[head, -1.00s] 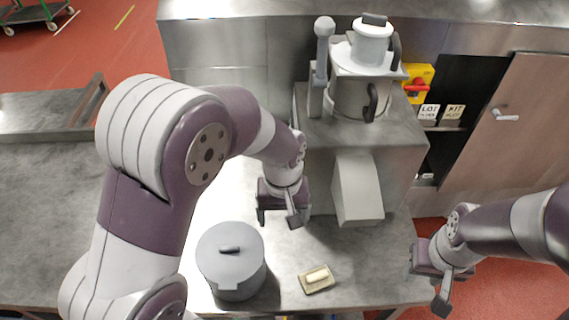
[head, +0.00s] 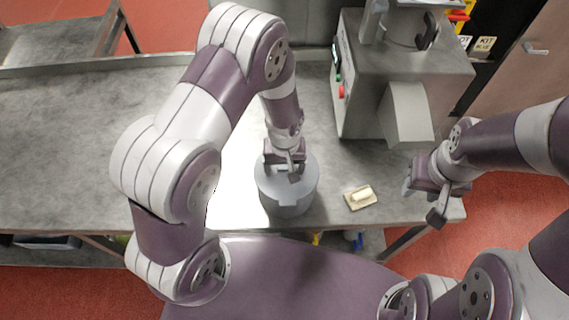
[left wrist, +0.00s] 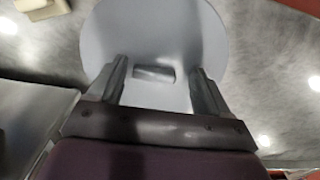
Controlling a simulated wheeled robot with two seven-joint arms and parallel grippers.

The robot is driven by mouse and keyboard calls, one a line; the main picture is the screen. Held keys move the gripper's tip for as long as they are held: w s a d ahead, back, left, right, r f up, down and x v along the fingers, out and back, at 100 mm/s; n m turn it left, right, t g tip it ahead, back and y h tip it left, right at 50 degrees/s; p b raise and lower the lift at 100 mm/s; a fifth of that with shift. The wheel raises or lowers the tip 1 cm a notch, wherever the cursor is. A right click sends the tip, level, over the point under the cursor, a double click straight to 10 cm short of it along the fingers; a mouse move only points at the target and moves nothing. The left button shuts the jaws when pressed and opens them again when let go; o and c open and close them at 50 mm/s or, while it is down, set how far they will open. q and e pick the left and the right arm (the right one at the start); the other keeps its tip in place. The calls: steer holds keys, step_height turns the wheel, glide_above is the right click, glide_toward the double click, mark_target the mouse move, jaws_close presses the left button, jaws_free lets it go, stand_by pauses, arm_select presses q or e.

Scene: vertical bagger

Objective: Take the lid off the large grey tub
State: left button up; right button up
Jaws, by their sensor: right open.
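The large grey tub (head: 288,207) stands on the steel table near its front edge, with its round grey lid (head: 267,184) on top. My left gripper (head: 290,166) is over the lid in the head view and partly hides it. In the left wrist view the lid (left wrist: 150,35) fills the upper middle, and its short bar handle (left wrist: 153,73) lies between the two spread fingers, with gaps on both sides. My left gripper (left wrist: 158,85) is open and empty.
A small tray with a pale block (head: 361,197) lies right of the tub. The steel bagger machine (head: 400,75) with its sloped chute stands behind it to the right. The table's left side (head: 70,150) is clear.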

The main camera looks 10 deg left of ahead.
mark_target(286, 169)
arm_select(q)
steer(key=shift+w, duration=0.15)
steer(key=c, duration=0.5)
steer(key=shift+w+d+f, duration=0.1)
steer(key=shift+w, duration=0.05)
steer(key=c, duration=0.4)
steer(key=shift+d, duration=0.25)
arm_select(e)
steer(key=shift+w+d, duration=0.25)
steer(key=shift+d, duration=0.1)
steer(key=shift+a, duration=0.1)
arm_select(q)
steer(key=shift+a+r+p, duration=0.2)
steer(key=shift+r+p, duration=0.4)
steer(key=shift+r, duration=0.1)
step_height(286, 169, up, 2)
steer(key=shift+d+p, duration=0.1)
steer(key=shift+p, duration=0.75)
steer(key=shift+f, duration=0.1)
arm_select(e)
step_height(286, 169, up, 2)
steer(key=shift+r, duration=0.25)
